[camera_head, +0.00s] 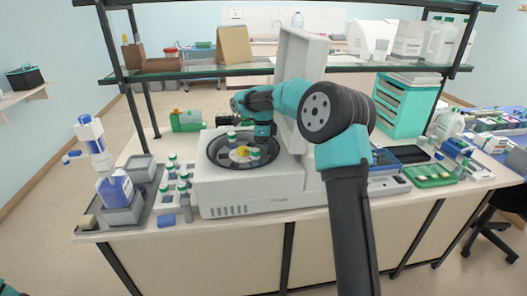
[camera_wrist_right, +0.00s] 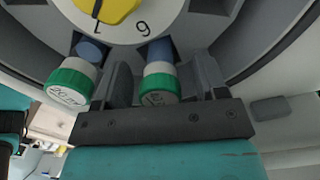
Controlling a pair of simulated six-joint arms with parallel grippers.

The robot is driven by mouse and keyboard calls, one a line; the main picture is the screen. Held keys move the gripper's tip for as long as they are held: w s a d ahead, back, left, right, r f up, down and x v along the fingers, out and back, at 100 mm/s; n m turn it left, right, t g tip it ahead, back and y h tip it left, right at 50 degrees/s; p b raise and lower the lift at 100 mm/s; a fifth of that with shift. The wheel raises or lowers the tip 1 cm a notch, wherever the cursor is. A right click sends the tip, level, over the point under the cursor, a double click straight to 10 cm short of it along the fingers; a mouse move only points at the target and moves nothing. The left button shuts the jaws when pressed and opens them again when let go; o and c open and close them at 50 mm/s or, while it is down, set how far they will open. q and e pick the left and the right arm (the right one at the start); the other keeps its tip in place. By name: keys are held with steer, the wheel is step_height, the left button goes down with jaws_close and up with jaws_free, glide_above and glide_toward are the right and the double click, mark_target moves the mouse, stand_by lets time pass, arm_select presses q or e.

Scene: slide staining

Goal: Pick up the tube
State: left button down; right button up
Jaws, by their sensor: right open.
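The tube (camera_wrist_right: 158,82) has a green-and-white cap and sits tilted in a slot of the centrifuge rotor (camera_wrist_right: 185,22). My right gripper (camera_wrist_right: 165,85) is open, with one finger on each side of this tube; I cannot tell whether either touches it. A second tube (camera_wrist_right: 73,82), with a similar cap, sits in another slot outside the left finger. In the head view my right gripper (camera_head: 262,138) is over the open centrifuge (camera_head: 245,196), at the rotor's back right. Green caps show around the yellow hub (camera_head: 243,151).
The raised centrifuge lid (camera_head: 302,60) stands behind my right arm. A grey tray (camera_head: 168,205) with several green-capped tubes lies left of the centrifuge. A glass shelf (camera_head: 180,72) crosses above the bench. A green rack (camera_head: 430,175) is at the right.

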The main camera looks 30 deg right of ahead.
steer(key=shift+f, duration=0.5)
steer(key=c, duration=1)
